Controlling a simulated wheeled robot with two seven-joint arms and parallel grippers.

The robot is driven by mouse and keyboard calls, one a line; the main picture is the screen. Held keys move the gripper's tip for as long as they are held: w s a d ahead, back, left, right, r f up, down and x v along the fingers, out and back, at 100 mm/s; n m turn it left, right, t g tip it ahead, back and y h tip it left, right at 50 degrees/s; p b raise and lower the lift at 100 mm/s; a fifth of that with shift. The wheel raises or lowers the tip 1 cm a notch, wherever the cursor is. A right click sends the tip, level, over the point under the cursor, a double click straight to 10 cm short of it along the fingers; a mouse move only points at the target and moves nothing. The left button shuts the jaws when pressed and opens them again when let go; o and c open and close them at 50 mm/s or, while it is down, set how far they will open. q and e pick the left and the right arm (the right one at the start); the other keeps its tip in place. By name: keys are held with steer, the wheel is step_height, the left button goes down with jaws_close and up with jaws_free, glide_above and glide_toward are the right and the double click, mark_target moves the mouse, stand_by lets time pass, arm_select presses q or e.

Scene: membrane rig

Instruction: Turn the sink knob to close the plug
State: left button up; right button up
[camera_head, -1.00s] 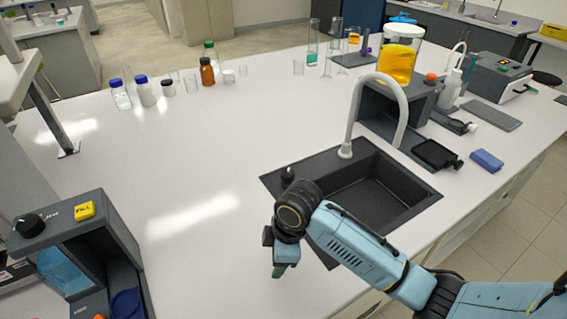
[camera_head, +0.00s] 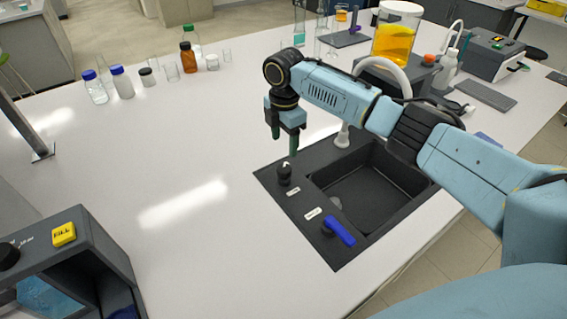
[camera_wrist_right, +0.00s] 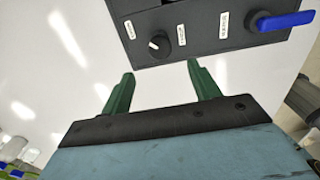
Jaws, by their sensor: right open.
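The black sink knob (camera_head: 285,174) stands on the left rim of the dark sink (camera_head: 318,247). In the right wrist view the knob (camera_wrist_right: 159,45) has a white pointer mark and a label beside it. My right gripper (camera_head: 284,146) points down just above and behind the knob in the head view. Its green fingers (camera_wrist_right: 160,70) are spread and empty, with the knob beyond the gap between the tips. A blue lever (camera_head: 339,231) sits on the same rim, nearer the front. A small round piece shows inside the basin; whether it is the plug is unclear. My left gripper is not in view.
A white curved faucet (camera_head: 342,136) rises behind the basin, partly hidden by my right arm. Several bottles, including a brown one (camera_head: 189,60), stand at the back left. A dark device with a yellow FILL button (camera_head: 64,234) stands front left. The bench left of the sink is clear.

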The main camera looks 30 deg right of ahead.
mark_target(284, 168)
step_height(284, 168, down, 10)
steer(key=shift+r, duration=0.25)
steer(key=shift+c, duration=0.4)
steer(key=c, duration=0.9)
